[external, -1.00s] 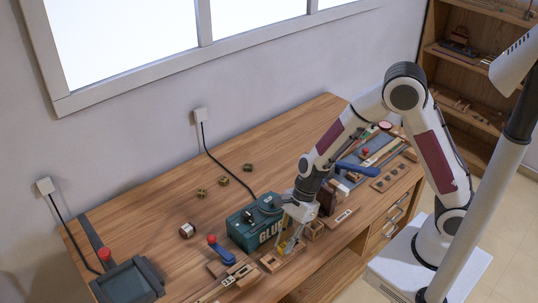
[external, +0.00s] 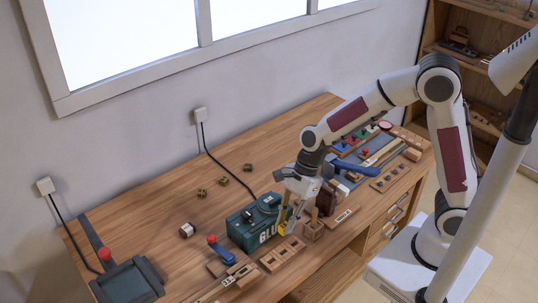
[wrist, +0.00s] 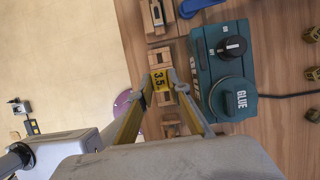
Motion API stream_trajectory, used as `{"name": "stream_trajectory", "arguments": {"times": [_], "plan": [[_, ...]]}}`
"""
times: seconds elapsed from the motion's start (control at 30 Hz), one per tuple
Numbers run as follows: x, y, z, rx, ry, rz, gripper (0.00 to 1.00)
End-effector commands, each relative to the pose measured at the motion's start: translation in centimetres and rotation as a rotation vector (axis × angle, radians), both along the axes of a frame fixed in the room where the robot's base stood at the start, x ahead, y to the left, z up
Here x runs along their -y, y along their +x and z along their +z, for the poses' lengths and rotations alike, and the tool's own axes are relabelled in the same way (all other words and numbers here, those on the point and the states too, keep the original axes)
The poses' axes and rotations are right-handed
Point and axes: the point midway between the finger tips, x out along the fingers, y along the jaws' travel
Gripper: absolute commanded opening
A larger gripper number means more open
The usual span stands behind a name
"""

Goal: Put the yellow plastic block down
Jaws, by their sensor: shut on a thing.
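The yellow plastic block (wrist: 160,81), marked "3.5", sits between my fingertips in the wrist view. My gripper (wrist: 160,84) is shut on it. In the external view my gripper (external: 290,229) points down just in front of the green GLUE box (external: 249,224), above the front of the workbench. The block is small there and mostly hidden by the fingers. In the wrist view, wooden pieces lie below and around the block, and the GLUE box (wrist: 222,70) is close on the right. I cannot tell any contact between block and wood.
A wooden tray with compartments (external: 282,255) lies at the bench's front edge. A small wooden box (external: 313,230) stands right of my gripper. The bench's back middle is mostly clear.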

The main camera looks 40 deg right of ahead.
Motion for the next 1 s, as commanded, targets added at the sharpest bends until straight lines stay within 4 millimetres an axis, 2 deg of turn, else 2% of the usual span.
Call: {"name": "stream_trajectory", "arguments": {"times": [0.73,1.0], "plan": [[0.0,0.0,0.5,0.001,0.001,-0.001,0.02],[-0.1,0.1,2.7,0.003,0.002,0.0,0.02]]}}
